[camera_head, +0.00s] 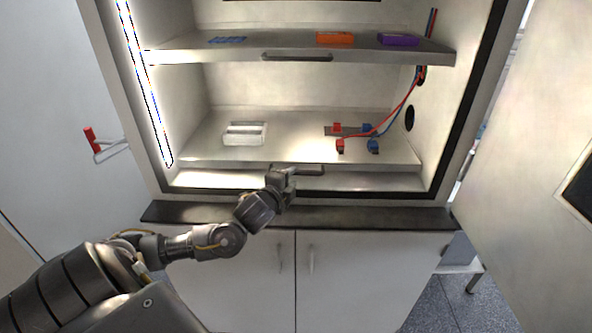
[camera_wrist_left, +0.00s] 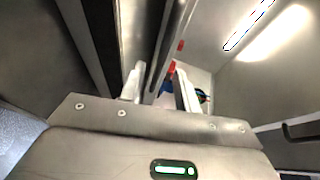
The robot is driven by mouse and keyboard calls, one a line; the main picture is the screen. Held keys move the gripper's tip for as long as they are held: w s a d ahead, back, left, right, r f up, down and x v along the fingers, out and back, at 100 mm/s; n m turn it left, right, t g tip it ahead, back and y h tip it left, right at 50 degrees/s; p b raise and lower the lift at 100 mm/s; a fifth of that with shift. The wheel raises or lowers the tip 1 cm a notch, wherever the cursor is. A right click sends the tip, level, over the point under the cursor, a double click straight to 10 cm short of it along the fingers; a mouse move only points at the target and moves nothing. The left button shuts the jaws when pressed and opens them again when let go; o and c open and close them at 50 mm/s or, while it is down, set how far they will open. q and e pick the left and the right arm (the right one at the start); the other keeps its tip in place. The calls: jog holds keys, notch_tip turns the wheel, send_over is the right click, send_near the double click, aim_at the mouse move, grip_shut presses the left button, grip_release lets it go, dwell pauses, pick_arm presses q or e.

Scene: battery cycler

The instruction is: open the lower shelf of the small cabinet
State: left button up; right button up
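The small cabinet (camera_head: 178,140) stands open in the head view, with an upper shelf (camera_head: 210,57) and a lower shelf (camera_head: 290,150). The lower shelf has a grey bar handle (camera_head: 308,171) at the middle of its front edge. My left gripper (camera_head: 281,176) is at the left part of this handle and hides its left end. In the left wrist view its two fingers (camera_wrist_left: 159,90) stand apart, with the dark bar (camera_wrist_left: 168,50) running between them. A gap shows beside the bar, so the fingers look open around it. My right gripper is in neither view.
The lower shelf carries a pale block (camera_head: 245,133) and red and blue clips (camera_head: 340,146) with cables. Orange (camera_head: 334,38) and purple (camera_head: 398,39) boxes lie on the upper shelf. A dark ledge (camera_head: 370,217) runs below. The open cabinet door (camera_head: 535,130) stands at right.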

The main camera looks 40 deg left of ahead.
aim_at(297, 174)
pick_arm(q)
jog(key=p+x, duration=0.1)
jog(key=x, duration=0.2)
jog(key=shift+w, duration=0.25)
jog(key=shift+w+a+f, duration=0.1)
jog(key=shift+w+f, duration=0.1)
jog(key=shift+w, duration=0.15)
